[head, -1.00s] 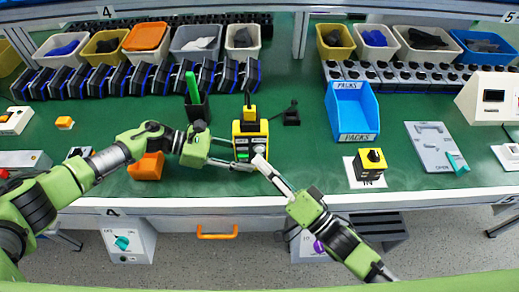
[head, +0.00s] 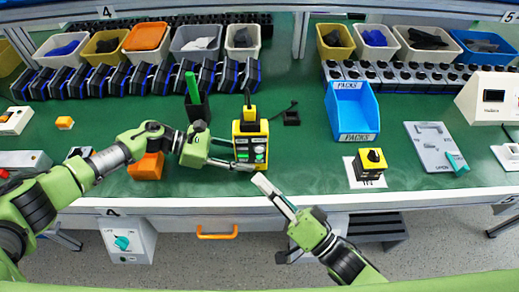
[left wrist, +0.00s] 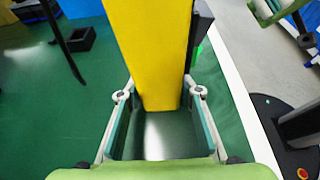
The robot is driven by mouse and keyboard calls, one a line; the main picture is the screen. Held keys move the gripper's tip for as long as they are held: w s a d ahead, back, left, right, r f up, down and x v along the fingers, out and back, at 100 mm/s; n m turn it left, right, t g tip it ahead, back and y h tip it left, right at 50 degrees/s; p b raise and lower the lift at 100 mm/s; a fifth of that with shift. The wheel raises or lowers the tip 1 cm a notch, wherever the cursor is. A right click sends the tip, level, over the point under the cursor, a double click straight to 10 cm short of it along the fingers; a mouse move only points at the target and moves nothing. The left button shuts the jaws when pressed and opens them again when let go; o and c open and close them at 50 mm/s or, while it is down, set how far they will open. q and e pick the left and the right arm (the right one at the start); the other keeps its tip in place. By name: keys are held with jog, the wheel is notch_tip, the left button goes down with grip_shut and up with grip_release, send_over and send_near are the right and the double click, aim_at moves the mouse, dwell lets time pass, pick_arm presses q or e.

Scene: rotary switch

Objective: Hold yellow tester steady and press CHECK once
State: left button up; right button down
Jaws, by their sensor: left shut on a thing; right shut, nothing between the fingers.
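The yellow tester (head: 250,128) stands upright on the green bench in the head view, with a dark face of buttons and small displays turned toward me. My left gripper (head: 234,164) is shut on its lower part from the left. In the left wrist view the tester's yellow body (left wrist: 150,50) sits between the two fingers. My right gripper (head: 262,184) is shut and empty, below and slightly right of the tester near the bench's front edge, apart from it. The button labels are too small to read.
A yellow-and-black switch block (head: 370,165) stands on a white card to the right. A blue PACKS bin (head: 352,112) is behind it. An orange block (head: 147,166) lies by my left arm. A black cup with a green stick (head: 196,104) stands behind the left gripper.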

dwell(0.4)
pick_arm(q)
jog(key=o, duration=1.2)
jog(key=shift+a, duration=0.1)
